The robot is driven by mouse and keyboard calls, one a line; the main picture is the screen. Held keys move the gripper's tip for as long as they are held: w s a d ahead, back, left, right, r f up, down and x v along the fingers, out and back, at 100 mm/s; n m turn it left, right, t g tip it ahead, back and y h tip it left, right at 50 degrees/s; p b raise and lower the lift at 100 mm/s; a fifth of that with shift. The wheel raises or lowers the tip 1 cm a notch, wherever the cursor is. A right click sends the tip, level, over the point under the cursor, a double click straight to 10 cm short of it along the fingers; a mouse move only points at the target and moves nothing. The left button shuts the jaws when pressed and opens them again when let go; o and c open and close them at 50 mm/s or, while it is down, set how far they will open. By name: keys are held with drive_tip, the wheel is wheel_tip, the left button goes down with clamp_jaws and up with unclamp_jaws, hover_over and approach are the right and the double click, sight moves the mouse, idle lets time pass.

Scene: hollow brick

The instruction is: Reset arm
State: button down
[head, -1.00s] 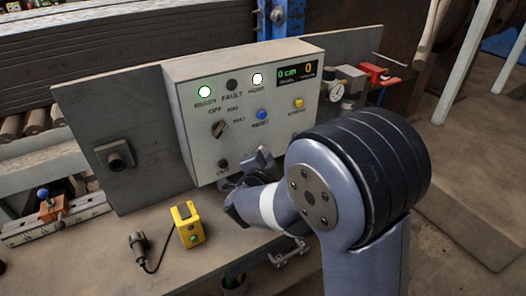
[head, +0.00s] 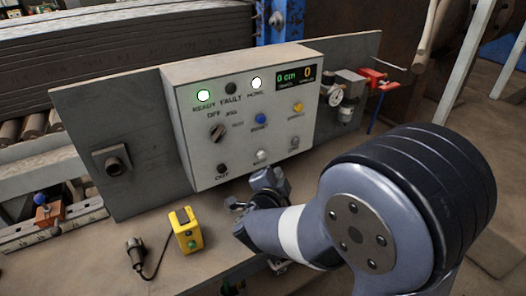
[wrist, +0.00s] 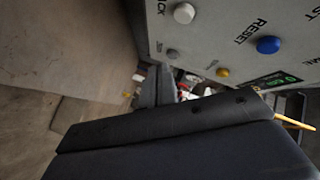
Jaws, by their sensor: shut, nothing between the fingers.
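The grey control box (head: 245,120) stands on the bench with its sloped face toward me. The READY lamp (head: 204,96) glows greenish white, the FAULT lamp (head: 230,88) is dark and a third lamp (head: 257,83) glows white. The display (head: 297,75) reads "0 cm" and "0". The blue RESET button (head: 260,118) is uncovered; it also shows at the upper right of the wrist view (wrist: 268,45). My gripper (head: 256,192) is shut and empty, just in front of the box's lower edge, below the buttons. Its tips are hard to make out.
A yellow box with a green button (head: 186,230) and a black plug on a cable (head: 135,250) lie on the bench, left of my gripper. A gauge with red-handled valve (head: 370,78) is right of the box. The bench front is partly clear.

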drive_tip(key=shift+s+d, duration=0.55)
drive_tip(key=shift+s, duration=0.25)
drive_tip(key=shift+s+d, duration=0.55)
drive_tip(key=shift+s, duration=0.25)
drive_tip(key=shift+w+a, duration=0.1)
